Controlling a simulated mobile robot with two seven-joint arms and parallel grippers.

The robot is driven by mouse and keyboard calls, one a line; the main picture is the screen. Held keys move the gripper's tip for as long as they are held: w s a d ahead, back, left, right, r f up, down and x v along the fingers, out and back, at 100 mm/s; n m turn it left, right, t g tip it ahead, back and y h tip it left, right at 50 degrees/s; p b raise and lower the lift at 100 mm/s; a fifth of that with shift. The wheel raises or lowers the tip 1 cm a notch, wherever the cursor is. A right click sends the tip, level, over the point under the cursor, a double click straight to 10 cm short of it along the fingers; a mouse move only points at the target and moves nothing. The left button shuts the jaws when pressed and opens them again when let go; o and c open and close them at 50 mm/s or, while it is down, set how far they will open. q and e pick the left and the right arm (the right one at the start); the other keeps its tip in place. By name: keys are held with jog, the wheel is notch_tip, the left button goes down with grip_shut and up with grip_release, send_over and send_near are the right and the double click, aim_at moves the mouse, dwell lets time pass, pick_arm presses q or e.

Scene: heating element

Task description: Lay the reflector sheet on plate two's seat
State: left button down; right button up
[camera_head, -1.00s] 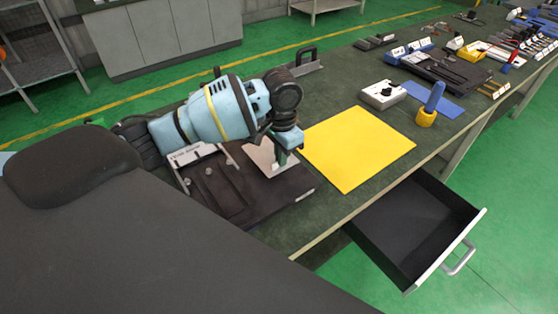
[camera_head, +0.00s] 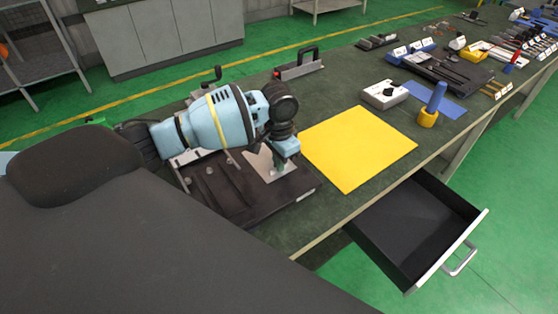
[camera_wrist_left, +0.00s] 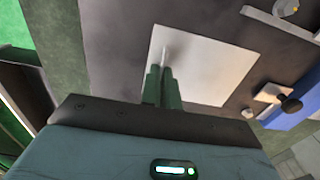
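My left gripper (camera_head: 274,168) reaches down over the dark base plate (camera_head: 235,205) at the near left of the bench. The reflector sheet (camera_head: 257,163) is a thin pale square under the fingers, over the plate's far right part. In the left wrist view, the green fingers (camera_wrist_left: 162,88) are close together around a thin upright tab of the white sheet (camera_wrist_left: 215,68). The sheet looks flat, but I cannot tell whether it touches the plate. Which seat is plate two's is unclear. My right gripper is not in view.
A yellow sheet (camera_head: 358,148) lies right of the plate. A control box (camera_head: 384,95) and a blue-handled tool with a yellow base (camera_head: 431,107) stand beyond it. A black-handled metal piece (camera_head: 298,65) stands behind. An open, empty drawer (camera_head: 415,225) juts from the bench front.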

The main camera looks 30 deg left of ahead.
pick_arm(q)
jog(key=c, duration=1.6)
grip_release()
jog(key=shift+c, duration=0.2)
jog(key=shift+r, duration=0.1)
notch_tip(320, 180, up, 12)
jog(key=shift+p, duration=0.35)
